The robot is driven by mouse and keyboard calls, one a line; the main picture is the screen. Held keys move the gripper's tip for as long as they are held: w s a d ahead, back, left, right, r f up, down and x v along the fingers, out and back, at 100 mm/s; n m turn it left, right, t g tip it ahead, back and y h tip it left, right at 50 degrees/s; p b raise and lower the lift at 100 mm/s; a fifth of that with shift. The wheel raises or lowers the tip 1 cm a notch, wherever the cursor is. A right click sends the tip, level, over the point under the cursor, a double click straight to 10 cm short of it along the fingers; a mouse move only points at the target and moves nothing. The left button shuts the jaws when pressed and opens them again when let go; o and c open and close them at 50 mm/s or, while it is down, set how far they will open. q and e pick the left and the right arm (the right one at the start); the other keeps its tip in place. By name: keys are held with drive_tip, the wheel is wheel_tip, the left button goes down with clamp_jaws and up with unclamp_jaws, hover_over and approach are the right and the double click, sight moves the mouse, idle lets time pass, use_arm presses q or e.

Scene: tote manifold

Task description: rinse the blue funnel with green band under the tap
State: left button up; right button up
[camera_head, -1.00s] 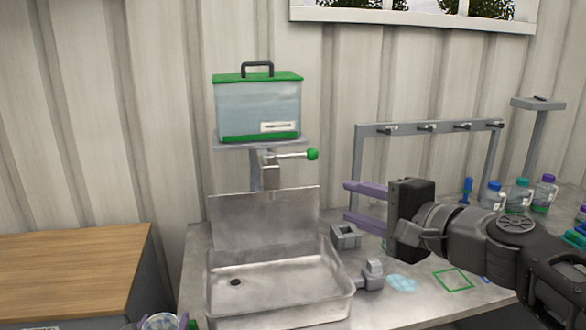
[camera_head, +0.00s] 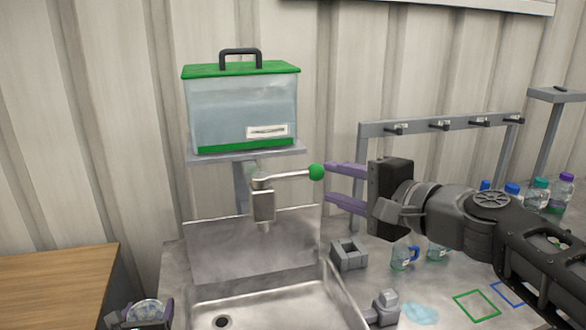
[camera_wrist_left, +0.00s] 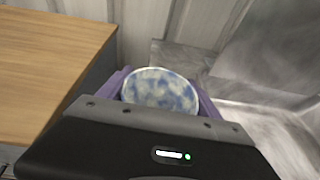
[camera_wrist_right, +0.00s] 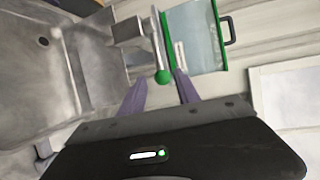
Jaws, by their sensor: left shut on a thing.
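The blue funnel appears as a round, mottled blue-and-white mouth (camera_wrist_left: 160,90) in the left wrist view; its green band is hidden. My left gripper (camera_wrist_left: 160,80) is shut on it, left of the sink (camera_head: 265,292). In the head view the funnel (camera_head: 146,310) shows at the bottom left edge. The metal tap (camera_head: 264,205) hangs over the sink, with a lever ending in a green ball (camera_head: 316,172). My right gripper (camera_head: 332,185) has its purple fingers apart, pointing at the ball; the right wrist view shows the ball (camera_wrist_right: 162,77) near the gap between the fingertips.
A green-lidded water tank (camera_head: 242,108) stands on a shelf above the tap. A grey square holder (camera_head: 349,254) sits right of the sink. A rack with pegs (camera_head: 440,126) and several capped bottles (camera_head: 555,192) stand farther right. A wooden-topped cabinet (camera_head: 55,290) is at left.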

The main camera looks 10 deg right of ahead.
sight(301, 173)
drive_tip(key=p+x, duration=0.1)
drive_tip(key=x, duration=1.1)
drive_tip(key=shift+w, duration=0.1)
drive_tip(key=shift+c, duration=0.6)
clamp_jaws()
